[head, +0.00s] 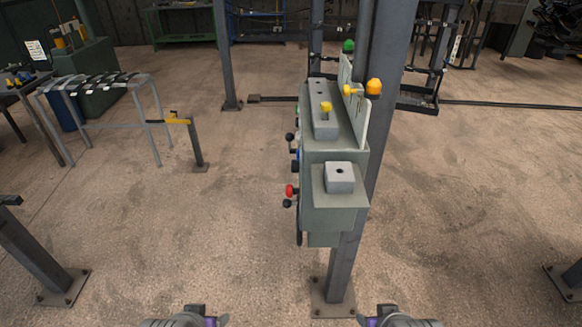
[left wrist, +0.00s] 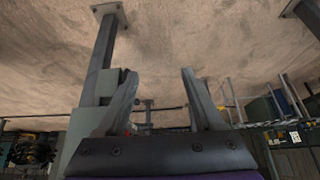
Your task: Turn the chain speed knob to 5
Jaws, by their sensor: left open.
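A grey-green control box (head: 335,220) is mounted on a steel post in the middle of the head view. Its left side, seen edge-on, carries a red knob (head: 290,190) and several black and blue knobs, such as a black one (head: 290,137). The dial markings are hidden, so I cannot tell which is the chain speed knob or its setting. My left gripper (left wrist: 159,73) is open and empty in the left wrist view, apart from the box. My right gripper (head: 372,319) shows only partly at the bottom edge; its jaw state is unclear.
The steel post (head: 348,265) stands bolted to the floor below the box. A yellow-topped short post (head: 196,140) and a rack frame (head: 100,90) stand at the left.

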